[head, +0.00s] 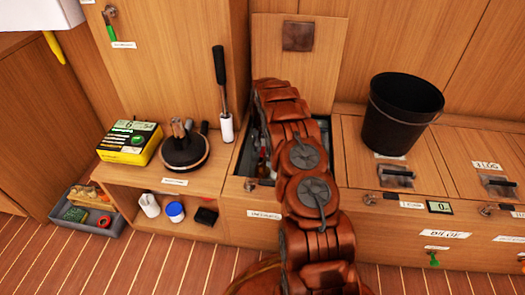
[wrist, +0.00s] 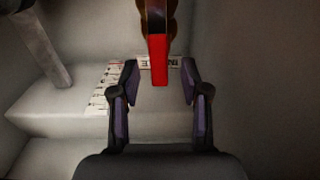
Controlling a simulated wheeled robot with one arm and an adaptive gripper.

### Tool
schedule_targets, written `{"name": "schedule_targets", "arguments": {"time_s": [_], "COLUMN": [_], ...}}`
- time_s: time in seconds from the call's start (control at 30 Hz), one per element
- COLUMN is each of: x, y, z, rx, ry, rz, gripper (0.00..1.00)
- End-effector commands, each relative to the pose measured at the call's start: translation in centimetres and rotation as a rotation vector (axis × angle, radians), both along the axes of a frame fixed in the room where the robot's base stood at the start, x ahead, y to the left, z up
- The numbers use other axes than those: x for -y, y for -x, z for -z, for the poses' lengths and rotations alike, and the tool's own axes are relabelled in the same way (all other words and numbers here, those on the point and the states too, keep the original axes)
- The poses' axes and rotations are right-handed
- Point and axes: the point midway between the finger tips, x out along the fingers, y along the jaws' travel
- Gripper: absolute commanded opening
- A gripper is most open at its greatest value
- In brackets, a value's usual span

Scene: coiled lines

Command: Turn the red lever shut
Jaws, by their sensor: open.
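The red lever (wrist: 158,62) shows in the wrist view at the top middle, pointing down toward me from a brownish fitting (wrist: 157,14). My gripper (wrist: 160,78) is open, with one finger on each side of the lever's lower end. A gap shows between the lever and each finger, so I see no contact. In the head view my brown arm reaches down into an open locker (head: 248,158) in the bench; the lever and my gripper are hidden there.
Pale walls and a step (wrist: 60,112) surround my gripper. A grey pipe (wrist: 42,45) stands at left. Printed labels (wrist: 107,85) lie behind the fingers. On the bench, a black bucket (head: 402,115) stands right of my arm; a pump with a black handle (head: 220,66) stands left.

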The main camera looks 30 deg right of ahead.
Motion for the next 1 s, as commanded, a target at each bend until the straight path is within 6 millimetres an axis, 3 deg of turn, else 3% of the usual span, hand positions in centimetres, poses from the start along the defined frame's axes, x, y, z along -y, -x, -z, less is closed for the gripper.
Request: {"name": "schedule_targets", "arguments": {"time_s": [0.33, 0.77, 1.0], "x": [0.01, -0.02, -0.04], "y": [0.05, 0.05, 0.04], "z": [0.76, 0.77, 0.78], "rx": [-0.001, -0.001, -0.002], "ry": [-0.001, -0.001, -0.001], "rz": [0.001, 0.000, 0.000], "gripper": [0.46, 0.01, 0.00]}}
